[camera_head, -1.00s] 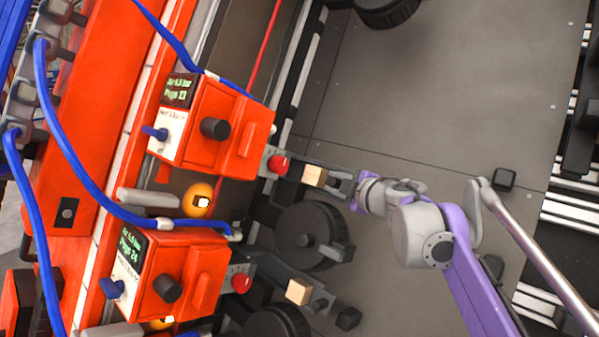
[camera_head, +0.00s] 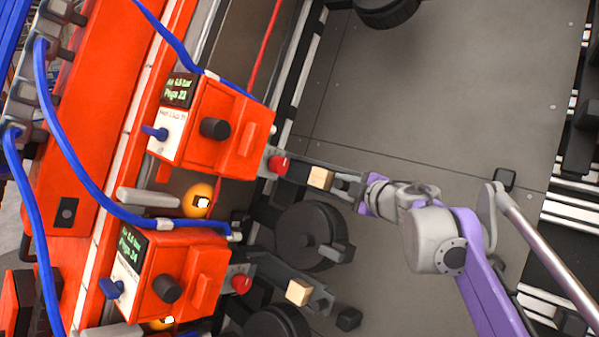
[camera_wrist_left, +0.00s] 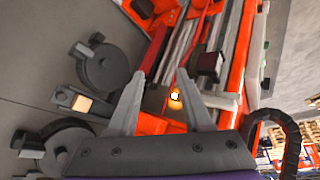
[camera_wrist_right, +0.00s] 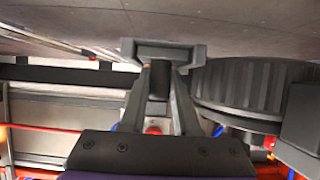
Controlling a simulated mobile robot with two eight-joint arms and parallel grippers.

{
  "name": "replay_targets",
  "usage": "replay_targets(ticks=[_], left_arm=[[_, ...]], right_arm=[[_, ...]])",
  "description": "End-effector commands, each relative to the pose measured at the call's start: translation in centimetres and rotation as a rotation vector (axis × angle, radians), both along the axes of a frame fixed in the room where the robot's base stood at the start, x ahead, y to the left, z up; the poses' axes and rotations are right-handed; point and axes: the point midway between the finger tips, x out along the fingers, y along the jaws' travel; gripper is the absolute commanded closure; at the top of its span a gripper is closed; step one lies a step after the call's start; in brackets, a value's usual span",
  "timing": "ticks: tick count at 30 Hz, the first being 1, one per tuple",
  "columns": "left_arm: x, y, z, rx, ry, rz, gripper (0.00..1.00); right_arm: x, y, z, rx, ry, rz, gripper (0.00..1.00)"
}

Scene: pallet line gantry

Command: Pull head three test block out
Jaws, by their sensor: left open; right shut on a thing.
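A pale wooden test block (camera_head: 320,178) sits on a grey slide arm beside a red button, by the upper orange head (camera_head: 224,130). My right gripper (camera_head: 349,188) is at the outer end of that arm. In the right wrist view its fingers (camera_wrist_right: 160,82) are shut on a dark knob (camera_wrist_right: 159,78) below a grey crossbar; the block itself is not clear there. A second wooden block (camera_head: 298,291) sits by the lower orange head (camera_head: 178,277). The head labels are too small to read surely. My left gripper (camera_wrist_left: 163,93) is open and empty, seen only in the left wrist view.
A black wheel (camera_head: 305,236) stands between the two slide arms. Blue hoses (camera_head: 75,165) and an orange lamp (camera_head: 197,200) are at the left. Grey floor plate (camera_head: 430,95) lies open behind my right arm.

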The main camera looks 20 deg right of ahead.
Motion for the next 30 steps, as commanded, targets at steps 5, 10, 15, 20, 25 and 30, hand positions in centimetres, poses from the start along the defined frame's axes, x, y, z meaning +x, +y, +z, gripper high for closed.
replay_targets(ticks=[5,10,15,20,25,30], left_arm=[[0.0,0.0,-0.1,0.000,0.001,0.000,0.50],[-0.1,0.0,-0.2,0.000,0.001,0.000,0.50],[-0.1,0.0,-0.2,0.000,0.001,0.000,0.50],[-0.1,0.0,-0.3,0.000,0.002,0.000,0.50],[-0.1,0.0,-0.3,0.000,0.002,0.000,0.50],[-0.1,0.0,-0.3,0.000,0.002,0.000,0.50]], right_arm=[[-0.8,-0.5,0.0,0.001,0.000,-0.002,1.00],[-1.6,-1.0,0.0,0.001,0.000,-0.002,1.00],[-2.3,-1.4,0.0,0.001,0.000,-0.002,1.00],[-3.0,-1.8,0.0,0.000,0.000,-0.003,1.00],[-3.6,-2.2,0.0,0.001,0.000,-0.002,1.00],[-3.9,-2.3,0.0,0.000,0.000,-0.002,1.00]])
